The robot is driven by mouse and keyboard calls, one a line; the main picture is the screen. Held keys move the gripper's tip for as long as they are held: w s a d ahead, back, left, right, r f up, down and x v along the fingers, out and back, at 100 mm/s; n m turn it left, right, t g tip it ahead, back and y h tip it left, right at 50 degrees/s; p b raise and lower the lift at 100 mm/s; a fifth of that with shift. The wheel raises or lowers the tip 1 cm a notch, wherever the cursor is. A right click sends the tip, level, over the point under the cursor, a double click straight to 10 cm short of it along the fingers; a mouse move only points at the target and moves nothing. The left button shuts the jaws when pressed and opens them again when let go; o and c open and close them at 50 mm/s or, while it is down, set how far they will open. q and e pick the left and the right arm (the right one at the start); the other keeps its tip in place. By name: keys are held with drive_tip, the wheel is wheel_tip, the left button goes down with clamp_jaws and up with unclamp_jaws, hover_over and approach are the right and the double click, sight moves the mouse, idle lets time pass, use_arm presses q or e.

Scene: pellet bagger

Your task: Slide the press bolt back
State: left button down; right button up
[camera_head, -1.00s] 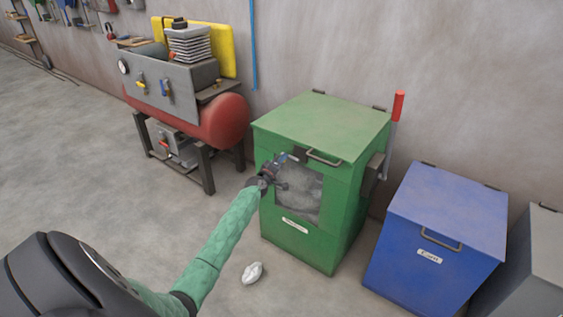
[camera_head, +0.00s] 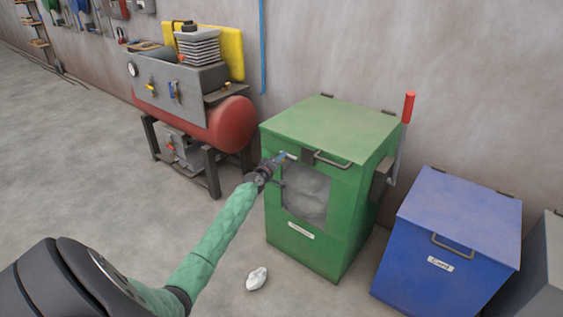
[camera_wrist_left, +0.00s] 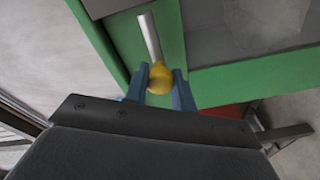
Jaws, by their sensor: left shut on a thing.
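The green press (camera_head: 330,131) stands against the wall, with a hinged lid, a handle on its front edge and a window (camera_head: 306,192) showing pale material. In the left wrist view the bolt is a metal rod (camera_wrist_left: 149,36) with a yellow knob (camera_wrist_left: 160,78), on the green front beside the window. My left gripper (camera_head: 277,160) is at the upper left of the press front. In the left wrist view its blue fingers (camera_wrist_left: 161,86) are shut on the yellow knob. In the head view the gripper hides most of the bolt. My right gripper is not in view.
A red-handled lever (camera_head: 406,110) stands on the press's right side. A blue bin (camera_head: 453,226) and a grey bin stand to the right. A red compressor (camera_head: 215,122) stands to the left. A crumpled white piece (camera_head: 257,278) lies on the floor.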

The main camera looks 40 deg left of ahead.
use_arm(q)
drive_tip(key=c, duration=1.6)
unclamp_jaws()
drive_tip(key=shift+a+r, duration=0.1)
drive_tip(key=shift+a, duration=0.1)
drive_tip(key=o, duration=0.4)
drive_tip(key=shift+a, duration=0.1)
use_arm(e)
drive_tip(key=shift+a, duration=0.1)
use_arm(q)
drive_tip(key=shift+s, duration=0.1)
drive_tip(key=s, duration=0.5)
drive_tip(key=s+d, duration=0.1)
drive_tip(key=s, duration=0.1)
drive_tip(key=shift+s, duration=0.3)
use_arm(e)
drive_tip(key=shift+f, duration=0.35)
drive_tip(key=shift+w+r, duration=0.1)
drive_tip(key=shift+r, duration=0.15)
